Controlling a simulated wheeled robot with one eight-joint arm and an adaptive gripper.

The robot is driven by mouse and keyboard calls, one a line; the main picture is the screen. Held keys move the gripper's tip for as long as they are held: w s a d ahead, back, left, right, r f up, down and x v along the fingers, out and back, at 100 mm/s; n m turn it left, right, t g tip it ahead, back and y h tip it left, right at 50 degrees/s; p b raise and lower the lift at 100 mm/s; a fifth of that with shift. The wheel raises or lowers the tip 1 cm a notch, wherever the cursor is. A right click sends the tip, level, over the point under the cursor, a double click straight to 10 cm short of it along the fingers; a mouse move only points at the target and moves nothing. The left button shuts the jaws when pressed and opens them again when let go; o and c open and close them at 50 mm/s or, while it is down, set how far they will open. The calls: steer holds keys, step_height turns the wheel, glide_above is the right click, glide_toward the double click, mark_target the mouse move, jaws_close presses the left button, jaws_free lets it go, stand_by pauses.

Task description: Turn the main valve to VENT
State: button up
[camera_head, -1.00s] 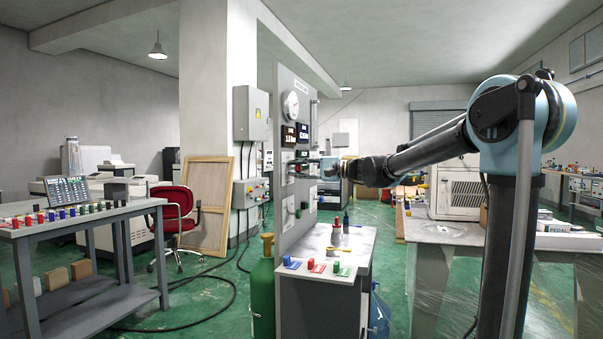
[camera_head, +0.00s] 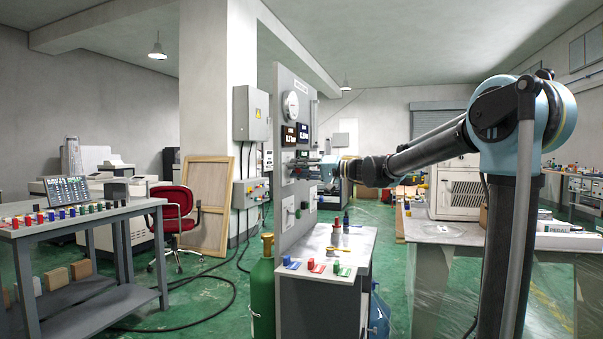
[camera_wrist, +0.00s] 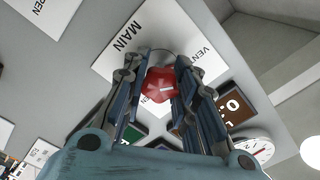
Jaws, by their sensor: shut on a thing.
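The main valve's red knob (camera_wrist: 162,85) is between my gripper's fingers in the wrist view, in front of a white plate (camera_wrist: 143,33) lettered MAIN. My gripper (camera_wrist: 161,66) is shut on the knob. In the head view my gripper (camera_head: 328,170) reaches the grey panel (camera_head: 283,100) from the right and hides the knob.
A round gauge (camera_head: 291,105) and dark displays (camera_head: 290,135) sit above on the panel. A lower valve plate (camera_head: 288,211) is below. The bench (camera_head: 318,243) under it holds coloured blocks and a small yellow thing. A green cylinder (camera_head: 263,300) stands at its left.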

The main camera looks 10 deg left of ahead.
steer(key=shift+f, duration=0.15)
stand_by(0.3)
steer(key=o, duration=1.1)
steer(key=shift+c, duration=0.2)
steer(key=shift+o, duration=0.3)
steer(key=d, duration=1.2)
steer(key=shift+s, duration=0.4)
steer(key=s+d+f+m+h, duration=0.1)
steer(key=s+d+f+h, duration=0.5)
steer(key=s+d+f, duration=0.4)
steer(key=s+d+f+m+h, duration=0.2)
steer(key=s+d+f+h, duration=0.4)
steer(key=f, duration=1.3)
steer(key=s+d+f+m+h, duration=0.2)
steer(key=s+d+f+h, duration=0.4)
steer(key=s+d+f, duration=0.8)
steer(key=d, duration=0.5)
steer(key=shift+s+f+t, duration=0.2)
steer(key=shift+s+t, duration=0.05)
steer(key=shift+t, duration=0.05)
